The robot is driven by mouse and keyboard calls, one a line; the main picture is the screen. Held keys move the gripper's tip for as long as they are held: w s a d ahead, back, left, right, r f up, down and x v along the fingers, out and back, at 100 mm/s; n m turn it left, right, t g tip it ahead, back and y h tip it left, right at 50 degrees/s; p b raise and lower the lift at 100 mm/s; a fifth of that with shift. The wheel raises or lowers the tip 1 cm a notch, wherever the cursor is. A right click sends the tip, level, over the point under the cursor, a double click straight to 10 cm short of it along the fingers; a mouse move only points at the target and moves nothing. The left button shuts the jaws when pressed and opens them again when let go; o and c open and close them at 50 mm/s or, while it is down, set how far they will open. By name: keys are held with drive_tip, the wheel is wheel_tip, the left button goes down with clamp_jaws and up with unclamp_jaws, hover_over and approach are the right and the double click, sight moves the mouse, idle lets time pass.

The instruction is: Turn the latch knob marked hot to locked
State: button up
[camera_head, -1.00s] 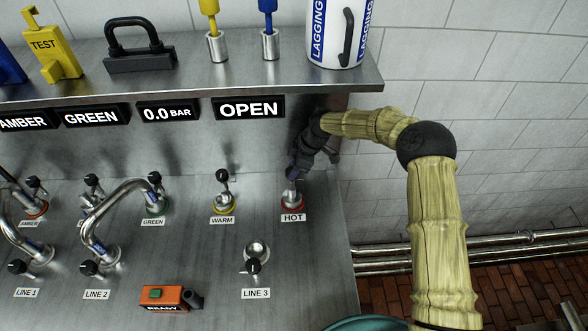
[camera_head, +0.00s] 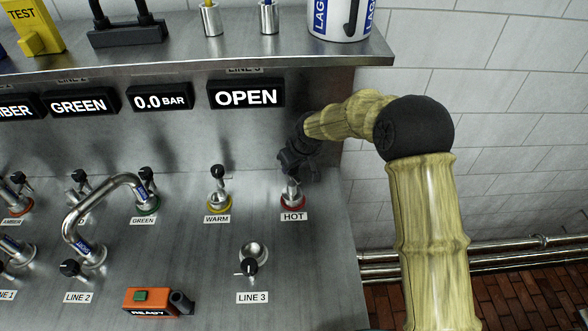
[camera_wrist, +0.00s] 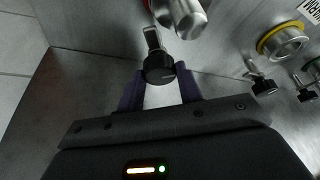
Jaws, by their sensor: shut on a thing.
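The HOT latch knob stands on a metal fitting (camera_head: 291,190) with a red ring, above the HOT label (camera_head: 293,216), at the right end of the steel panel. In the wrist view, its black knob (camera_wrist: 158,68) sits between the tips of my two fingers. My gripper (camera_head: 292,172) comes down on it from above and is shut on the knob; it also shows in the wrist view (camera_wrist: 160,84). My gripper hides most of the knob in the head view. The sign (camera_head: 246,94) above reads OPEN.
The yellow-ringed WARM fitting (camera_head: 219,202) is left of HOT, with LINE 3 (camera_head: 252,262) in front. A curved pipe (camera_head: 100,205) and an orange READY box (camera_head: 157,301) are further left. A shelf (camera_head: 200,70) overhangs the panel.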

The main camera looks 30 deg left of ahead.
drive_tip(key=m+t+h+b, duration=0.1)
drive_tip(key=m+b, duration=0.1)
drive_tip(key=m, duration=0.2)
drive_tip(key=shift+s+a, duration=0.1)
drive_tip(key=shift+a, duration=0.1)
drive_tip(key=shift+r+m+t+h, duration=0.1)
drive_tip(key=shift+m+t+h, duration=0.3)
drive_tip(key=shift+m, duration=0.8)
drive_tip(key=o, duration=1)
drive_tip(key=b+v, duration=0.1)
drive_tip(key=v, duration=1.1)
drive_tip(key=shift+b, duration=0.4)
drive_tip(key=shift+d, duration=0.1)
